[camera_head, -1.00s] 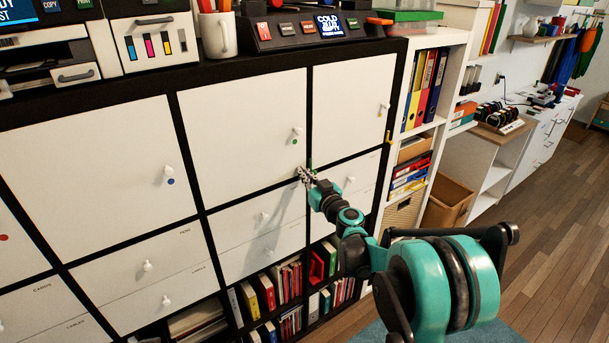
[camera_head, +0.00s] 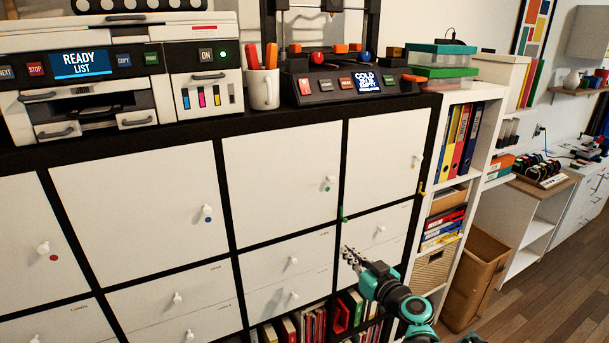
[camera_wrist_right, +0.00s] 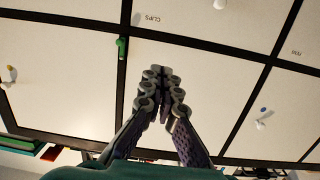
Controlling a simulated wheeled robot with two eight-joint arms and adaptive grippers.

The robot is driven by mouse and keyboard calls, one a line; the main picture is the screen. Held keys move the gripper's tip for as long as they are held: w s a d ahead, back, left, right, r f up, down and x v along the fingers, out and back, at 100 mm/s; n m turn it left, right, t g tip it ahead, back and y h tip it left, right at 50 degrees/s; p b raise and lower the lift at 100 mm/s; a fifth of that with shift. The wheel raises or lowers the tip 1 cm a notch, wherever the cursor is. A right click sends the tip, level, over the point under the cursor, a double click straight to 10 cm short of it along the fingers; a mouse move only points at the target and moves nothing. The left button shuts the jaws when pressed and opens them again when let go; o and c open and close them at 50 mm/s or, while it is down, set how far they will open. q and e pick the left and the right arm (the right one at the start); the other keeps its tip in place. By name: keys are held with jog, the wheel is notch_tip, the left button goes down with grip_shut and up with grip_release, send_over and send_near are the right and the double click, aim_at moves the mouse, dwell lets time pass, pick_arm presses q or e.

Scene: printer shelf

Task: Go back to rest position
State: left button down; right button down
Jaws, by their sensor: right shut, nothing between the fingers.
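My right gripper (camera_head: 352,258) is shut and empty. In the head view it stands in front of the black-framed cabinet with white fronts, near the small drawers at the right. It also shows in the right wrist view (camera_wrist_right: 162,92), its fingers together before the white fronts, which appear upside down. I cannot tell exactly how far it is from the cabinet. My teal right arm comes in from the bottom right. My left gripper is not in view.
A green hook (camera_head: 343,214) sits on the frame near the gripper. A printer (camera_head: 115,80), a white mug (camera_head: 262,90) and a control panel (camera_head: 353,88) stand on top. A binder shelf (camera_head: 473,170) and a cardboard box (camera_head: 474,278) are at the right.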

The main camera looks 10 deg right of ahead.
jog(key=s+a+f+g, duration=0.2)
jog(key=s+a+g, duration=0.1)
jog(key=s, duration=0.4)
jog(key=s+a+f+g, duration=0.2)
jog(key=s+a, duration=0.2)
jog(key=s, duration=0.4)
jog(key=s+d+f+m+g+h, duration=0.1)
jog(key=s+d+f+h, duration=0.1)
jog(key=s, duration=0.4)
jog(key=s+d+f+m+g+h, duration=0.2)
jog(key=s+d+h, duration=0.1)
jog(key=s, duration=0.3)
jog(key=shift+s+d+f, duration=0.3)
jog(key=shift+f, duration=0.05)
